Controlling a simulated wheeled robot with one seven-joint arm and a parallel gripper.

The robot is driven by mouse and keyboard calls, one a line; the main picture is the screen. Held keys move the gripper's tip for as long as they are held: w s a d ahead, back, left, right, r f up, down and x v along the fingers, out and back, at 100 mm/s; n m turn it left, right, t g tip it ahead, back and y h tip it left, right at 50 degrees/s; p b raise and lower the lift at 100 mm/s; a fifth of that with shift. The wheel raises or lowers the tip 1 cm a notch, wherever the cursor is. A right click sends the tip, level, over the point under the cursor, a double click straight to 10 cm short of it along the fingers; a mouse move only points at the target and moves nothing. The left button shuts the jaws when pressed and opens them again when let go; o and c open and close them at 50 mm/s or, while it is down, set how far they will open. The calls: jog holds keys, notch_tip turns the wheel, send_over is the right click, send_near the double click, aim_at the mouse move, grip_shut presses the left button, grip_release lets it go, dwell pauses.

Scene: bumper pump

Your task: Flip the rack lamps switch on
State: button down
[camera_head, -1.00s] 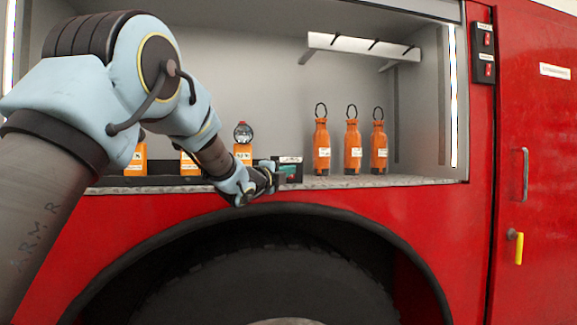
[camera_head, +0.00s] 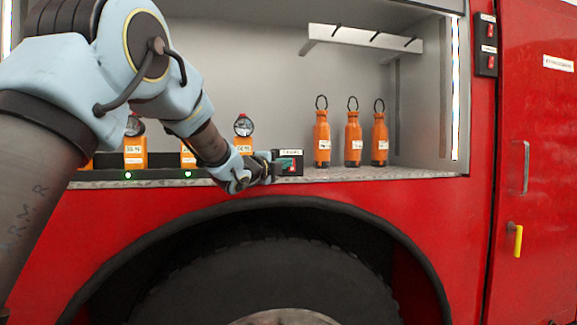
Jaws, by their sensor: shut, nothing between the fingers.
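A small dark box (camera_head: 296,155) with a label on top stands on the shelf's front edge; I take it for the rack lamps switch. Two green lamps (camera_head: 128,175) glow on the front of the dark rack (camera_head: 155,174) at the left. My arm hides part of that rack.
Orange handheld units (camera_head: 135,152) stand in the rack. Several orange bottles with loops (camera_head: 322,140) stand right of the box. Two red rocker switches (camera_head: 488,39) are on the right pillar. A hook rail (camera_head: 365,38) hangs above. The space before the wheel arch is clear.

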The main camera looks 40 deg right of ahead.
jog(key=b+v, duration=0.3)
jog(key=v, duration=0.6)
jog(key=shift+a, duration=0.2)
